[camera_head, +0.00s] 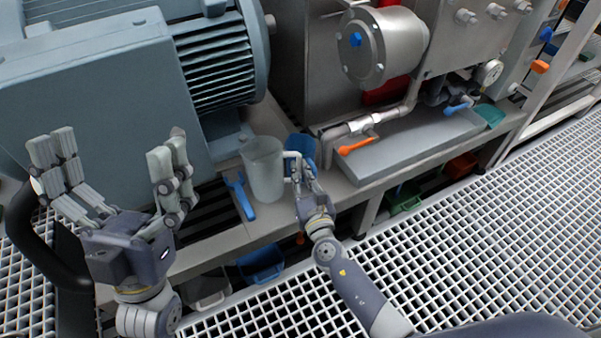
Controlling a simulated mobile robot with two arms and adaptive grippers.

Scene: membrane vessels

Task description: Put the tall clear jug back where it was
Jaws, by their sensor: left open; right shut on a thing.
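The tall clear jug (263,170) is a frosted, see-through vessel with a handle on its right side. It is upright at the front of the grey bench, beside the big motor; I cannot tell whether its base touches the surface. My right gripper (299,168) is shut at the jug's handle, which the fingers partly hide. My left gripper (115,165) is open and empty, fingers spread upward, in front of the motor housing and well left of the jug.
A blue wrench-like tool (240,196) lies left of the jug. A blue scoop-like item (301,146) is behind my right gripper. A grey tray (415,145) with an orange-handled valve (357,146) lies to the right. Blue (262,264) and green bins (404,198) sit below. Grating floor is open at right.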

